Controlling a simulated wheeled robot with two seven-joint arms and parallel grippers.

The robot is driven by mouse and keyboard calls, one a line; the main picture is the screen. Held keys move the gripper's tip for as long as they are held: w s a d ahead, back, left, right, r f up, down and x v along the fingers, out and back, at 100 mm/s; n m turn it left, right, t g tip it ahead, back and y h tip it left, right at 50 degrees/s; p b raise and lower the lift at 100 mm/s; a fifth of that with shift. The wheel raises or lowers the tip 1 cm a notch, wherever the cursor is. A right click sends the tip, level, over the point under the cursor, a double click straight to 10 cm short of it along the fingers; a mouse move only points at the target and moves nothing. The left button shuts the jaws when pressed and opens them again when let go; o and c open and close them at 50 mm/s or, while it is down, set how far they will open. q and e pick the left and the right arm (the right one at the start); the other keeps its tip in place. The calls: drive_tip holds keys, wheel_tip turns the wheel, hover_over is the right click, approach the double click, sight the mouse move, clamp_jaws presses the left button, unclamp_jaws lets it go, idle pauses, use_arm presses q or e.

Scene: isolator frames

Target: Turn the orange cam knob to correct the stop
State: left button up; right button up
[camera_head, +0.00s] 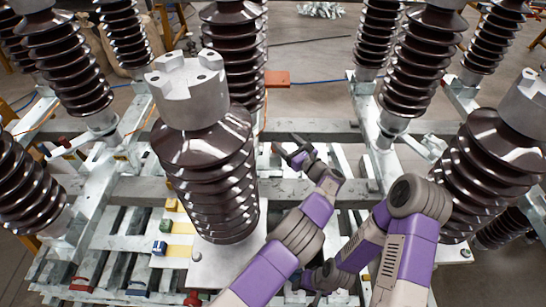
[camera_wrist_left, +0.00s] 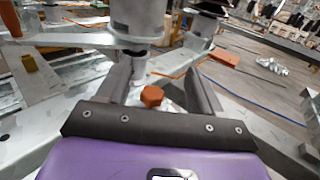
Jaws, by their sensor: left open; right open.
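The orange cam knob (camera_wrist_left: 152,96) shows in the left wrist view, centred in the gap between the two dark fingers of my left gripper (camera_wrist_left: 160,82). The fingers are apart on either side of it, and I cannot tell whether the knob lies between them or beyond them. In the head view my left gripper (camera_head: 291,150) is open above the grey frame, right of the large central insulator. I cannot make out the knob there. My right gripper (camera_head: 318,279) is open, low in the head view, partly hidden by my right arm.
The large brown ribbed insulator (camera_head: 205,165) stands left of my left arm. More insulators (camera_head: 415,60) rise on the right. A flat orange plate (camera_head: 277,78) lies behind, and also shows in the left wrist view (camera_wrist_left: 226,57). Grey beams (camera_head: 340,130) cross below the gripper.

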use_arm(q)
wheel_tip(320, 180, down, 6)
drive_tip(key=b, duration=0.5)
drive_tip(key=x, duration=0.2)
drive_tip(key=b+x, duration=0.1)
drive_tip(key=x, duration=0.3)
drive_tip(key=shift+f, duration=0.25)
drive_tip(key=shift+b+x, duration=0.45)
drive_tip(key=shift+x, duration=0.3)
drive_tip(key=shift+r, duration=0.15)
use_arm(e)
wheel_tip(320, 180, down, 8)
drive_tip(key=shift+f, duration=0.25)
use_arm(q)
drive_tip(key=c, duration=1)
drive_tip(key=shift+o, duration=0.2)
use_arm(e)
drive_tip(key=shift+r, duration=0.1)
